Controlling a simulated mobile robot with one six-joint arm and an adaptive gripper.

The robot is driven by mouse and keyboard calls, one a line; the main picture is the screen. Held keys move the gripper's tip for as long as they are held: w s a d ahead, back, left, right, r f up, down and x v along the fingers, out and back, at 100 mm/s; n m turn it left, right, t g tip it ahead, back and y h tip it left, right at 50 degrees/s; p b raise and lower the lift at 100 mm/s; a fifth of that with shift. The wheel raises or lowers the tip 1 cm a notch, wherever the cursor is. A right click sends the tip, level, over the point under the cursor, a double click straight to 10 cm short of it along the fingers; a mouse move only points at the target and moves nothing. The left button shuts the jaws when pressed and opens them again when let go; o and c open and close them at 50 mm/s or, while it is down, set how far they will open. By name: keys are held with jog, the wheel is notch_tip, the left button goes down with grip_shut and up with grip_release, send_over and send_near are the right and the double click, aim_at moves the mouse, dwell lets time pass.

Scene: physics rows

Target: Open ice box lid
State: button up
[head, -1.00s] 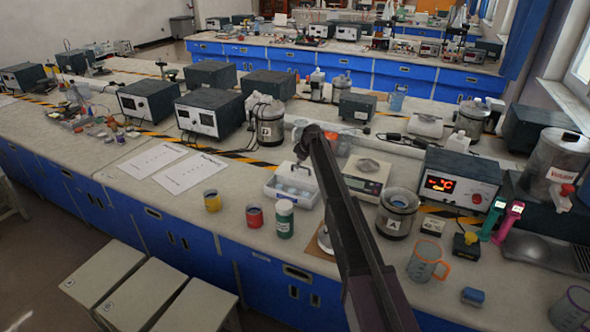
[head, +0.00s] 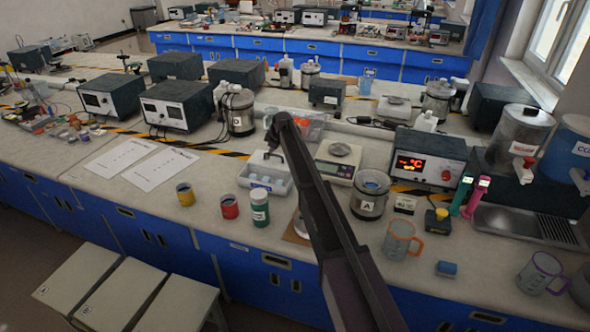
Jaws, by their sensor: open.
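The ice box (head: 253,182) is a low, clear-grey plastic box on the middle bench, with pale pieces showing inside. A dark handle-like bar shows at its top back, close to my gripper. I cannot tell from this view how its lid sits. My gripper (head: 270,142) is dark, at the far end of my arm, just above and behind the box in the picture. It is open, and I see nothing in it. Whether it touches the box is too small to tell. My arm hides the bench right of the box.
A balance (head: 338,152), a steel pot marked A (head: 369,198) and an orange-handled beaker (head: 399,243) stand to the right. Yellow (head: 186,196), red (head: 230,208) and green-white (head: 260,210) containers stand in front and left. Two paper sheets (head: 130,155) lie on clear bench.

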jog(key=s+a, duration=0.1)
jog(key=s, duration=0.4)
jog(key=s+a, duration=0.1)
jog(key=s, duration=0.2)
jog(key=shift+a, duration=0.35)
jog(key=shift+s+r+p, duration=0.3)
jog(key=shift+r+p, duration=0.45)
jog(key=p+v, duration=1.1)
jog(key=v, duration=0.1)
jog(key=s+d+f+m+h+b, duration=0.1)
jog(key=s+d+f+m+b, duration=0.1)
jog(key=s+d, duration=0.4)
jog(key=s+d+f+m+g+b, duration=0.1)
jog(key=s+d+m, duration=0.3)
jog(key=s, duration=0.5)
jog(key=d+f, duration=0.1)
jog(key=d, duration=0.1)
jog(key=shift+d+f+h+b, duration=0.3)
jog(key=shift+h+b, duration=0.05)
jog(key=shift+h, duration=0.05)
jog(key=s+d+m+g+h, duration=0.1)
jog(key=s+d+m, duration=0.3)
jog(key=s, duration=0.7)
jog(key=s+d+m+g, duration=0.1)
jog(key=s+d+m, duration=0.3)
jog(key=s+d, duration=0.4)
jog(key=s, duration=0.3)
jog(key=shift+s+f+g+h, duration=0.2)
jog(key=shift+f+g+h, duration=0.1)
jog(key=shift+h, duration=0.1)
